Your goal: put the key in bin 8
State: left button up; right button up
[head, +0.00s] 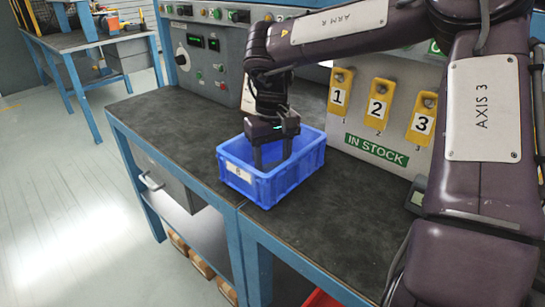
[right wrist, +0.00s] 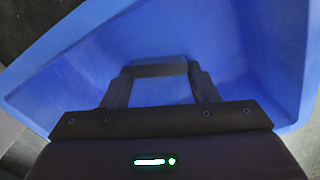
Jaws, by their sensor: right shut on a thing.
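A blue bin (head: 303,168) with a label reading 8 stands on the dark bench top. My right gripper (head: 272,164) points down into the bin's opening, its fingertips below the rim level in the head view. In the right wrist view, the two fingers (right wrist: 160,72) stand apart with a flat dark grey piece spanning between their tips. I take this piece for the key (right wrist: 160,70), though its shape is not clear. The blue bin's walls (right wrist: 262,50) surround the fingers there. The key cannot be made out in the head view. My left gripper is not in view.
A board with yellow numbered tags (head: 378,103) and an IN STOCK sign (head: 376,150) stands behind the bin on the right. A control panel (head: 207,60) rises at the back left. The bench top (head: 170,125) left of the bin is clear.

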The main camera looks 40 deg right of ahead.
aim_at(272, 163)
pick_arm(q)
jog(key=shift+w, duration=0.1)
pick_arm(e)
jog(key=shift+f, duration=0.1)
jog(key=o, duration=1)
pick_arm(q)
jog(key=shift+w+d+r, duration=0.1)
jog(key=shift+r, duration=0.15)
pick_arm(e)
jog(key=shift+o, duration=0.2)
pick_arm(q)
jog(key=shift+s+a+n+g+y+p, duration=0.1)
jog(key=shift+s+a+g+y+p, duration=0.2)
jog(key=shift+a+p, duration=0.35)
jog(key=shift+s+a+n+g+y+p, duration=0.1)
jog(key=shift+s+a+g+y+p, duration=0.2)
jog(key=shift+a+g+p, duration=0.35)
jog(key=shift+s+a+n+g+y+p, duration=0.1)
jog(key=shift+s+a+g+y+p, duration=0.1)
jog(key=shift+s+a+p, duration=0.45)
pick_arm(e)
notch_tip(272, 163, up, 12)
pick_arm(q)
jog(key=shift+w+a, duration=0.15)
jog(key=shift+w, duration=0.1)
